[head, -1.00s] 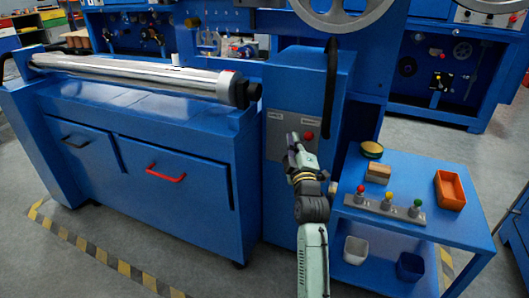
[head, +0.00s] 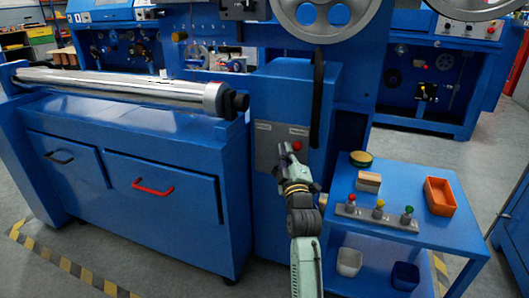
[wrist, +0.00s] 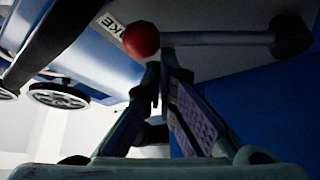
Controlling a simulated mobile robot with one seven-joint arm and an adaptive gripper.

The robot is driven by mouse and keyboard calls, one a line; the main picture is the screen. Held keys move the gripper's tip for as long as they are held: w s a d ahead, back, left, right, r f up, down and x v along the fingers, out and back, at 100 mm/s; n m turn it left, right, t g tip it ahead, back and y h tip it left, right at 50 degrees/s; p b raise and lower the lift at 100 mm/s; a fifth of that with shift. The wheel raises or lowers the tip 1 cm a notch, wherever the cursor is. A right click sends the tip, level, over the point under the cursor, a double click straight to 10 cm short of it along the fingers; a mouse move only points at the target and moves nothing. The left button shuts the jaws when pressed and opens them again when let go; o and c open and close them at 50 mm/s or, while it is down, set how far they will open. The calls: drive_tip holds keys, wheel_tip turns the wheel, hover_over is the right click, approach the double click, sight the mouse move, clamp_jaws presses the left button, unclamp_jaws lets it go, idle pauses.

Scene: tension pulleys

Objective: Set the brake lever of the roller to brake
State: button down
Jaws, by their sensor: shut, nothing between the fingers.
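The brake lever's red ball knob (head: 298,145) shows on the grey panel (head: 268,157) of the blue machine, below the right one of two small labels. In the wrist view the red knob (wrist: 141,39) sits at the left end of the lever's grey rod (wrist: 220,39). Part of a white label (wrist: 108,22) ending in "KE" shows behind the knob. My gripper (head: 286,152) is in front of the panel, just left of the knob. In the wrist view my shut, empty fingertips (wrist: 163,72) are close below the knob and rod. I cannot tell whether they touch.
A long metal roller (head: 130,88) lies across the blue cabinet (head: 190,215) at left. A black vertical bar (head: 317,100) hangs above right of the panel. A blue side table (head: 440,240) at right carries an orange bin (head: 440,196), blocks and several coloured knobs.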

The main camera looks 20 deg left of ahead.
wheel_tip(320, 180, up, 10)
drive_tip(key=shift+f, duration=0.25)
